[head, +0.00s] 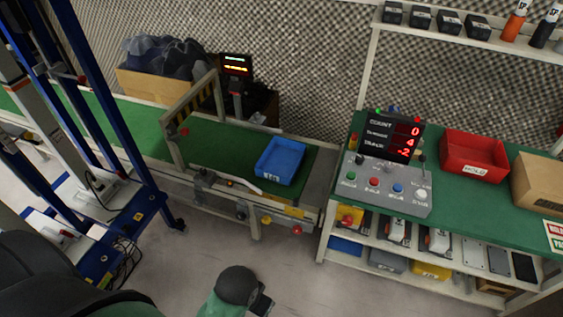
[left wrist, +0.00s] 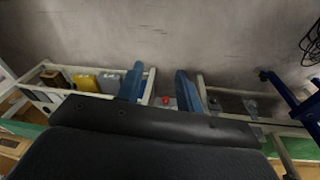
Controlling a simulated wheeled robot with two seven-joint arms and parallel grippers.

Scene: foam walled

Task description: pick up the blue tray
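The blue tray (head: 280,162) lies on the green belt of the conveyor in the head view, near the belt's right end, with a label on its front side. It looks empty and nothing holds it. My left gripper (left wrist: 160,88) shows in the left wrist view as two blue fingers spread apart with a clear gap and nothing between them. I cannot make out the tray in that view. No gripper fingers can be made out in the head view, and my right gripper is not seen.
A yellow-black striped frame (head: 190,105) crosses the belt left of the tray. A green-topped bench (head: 462,222) at the right bears a control panel (head: 385,187), a red bin (head: 474,157) and a cardboard box (head: 540,184). A blue frame (head: 125,165) stands left. Floor in front is clear.

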